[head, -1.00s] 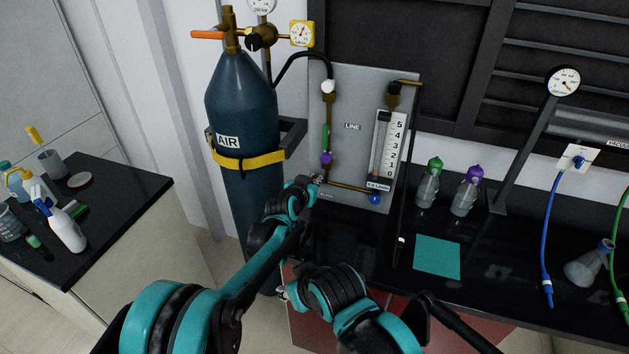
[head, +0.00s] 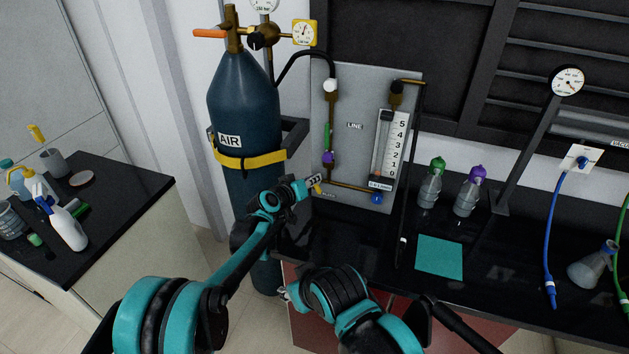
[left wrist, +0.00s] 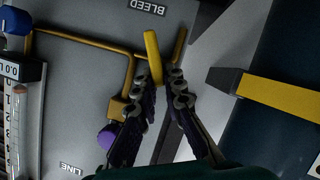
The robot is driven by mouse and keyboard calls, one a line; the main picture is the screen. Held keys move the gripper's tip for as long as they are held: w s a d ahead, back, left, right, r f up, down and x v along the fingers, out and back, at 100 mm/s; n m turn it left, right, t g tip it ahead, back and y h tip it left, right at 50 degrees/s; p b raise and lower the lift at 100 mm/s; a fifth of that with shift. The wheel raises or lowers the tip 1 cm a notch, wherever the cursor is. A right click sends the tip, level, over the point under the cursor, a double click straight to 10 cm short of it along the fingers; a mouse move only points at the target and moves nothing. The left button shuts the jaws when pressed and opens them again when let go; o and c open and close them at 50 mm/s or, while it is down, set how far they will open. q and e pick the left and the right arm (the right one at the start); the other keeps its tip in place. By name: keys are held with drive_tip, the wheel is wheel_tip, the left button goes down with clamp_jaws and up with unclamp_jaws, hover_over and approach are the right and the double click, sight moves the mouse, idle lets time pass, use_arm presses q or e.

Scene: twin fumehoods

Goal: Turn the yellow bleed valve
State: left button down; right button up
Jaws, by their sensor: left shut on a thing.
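The yellow bleed valve lever (left wrist: 153,55) stands out from the brass pipe near the BLEED label in the left wrist view. My left gripper (left wrist: 160,82) is shut on its lower part, with the lever's upper end showing beyond the fingertips. In the head view a small bit of the yellow lever (head: 318,188) shows beside my left gripper (head: 315,181), at the lower left of the grey panel (head: 350,110). My right arm is folded at the bottom middle. Its gripper (head: 284,294) barely shows, and its fingers cannot be made out.
The blue AIR cylinder (head: 243,105) with a yellow strap stands left of the panel. A purple knob (left wrist: 108,136) and a blue knob (head: 376,198) are on the panel's pipework. A flowmeter (head: 388,150) is at its right. Two bottles and a teal mat (head: 439,256) are on the bench.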

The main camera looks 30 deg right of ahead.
use_arm(q)
drive_tip(key=n, duration=0.1)
drive_tip(key=n+h+b, duration=0.1)
drive_tip(key=f+n+g+h, duration=0.1)
drive_tip(key=n, duration=0.1)
drive_tip(key=shift+w+a+f+b, duration=0.1)
drive_tip(key=shift+w+a+b, duration=0.25)
drive_tip(key=shift+w+b, duration=0.05)
drive_tip(key=n+h+b, duration=0.1)
drive_tip(key=n, duration=0.1)
drive_tip(key=f+n+h+b, duration=0.1)
drive_tip(key=n, duration=0.1)
drive_tip(key=shift+w+a+n+g, duration=0.1)
drive_tip(key=shift+w+n+g, duration=0.05)
drive_tip(key=shift+n+g, duration=0.15)
drive_tip(key=shift+h, duration=0.3)
drive_tip(key=c, duration=1.6)
unclamp_jaws()
drive_tip(key=shift+a, duration=0.1)
drive_tip(key=v, duration=1.2)
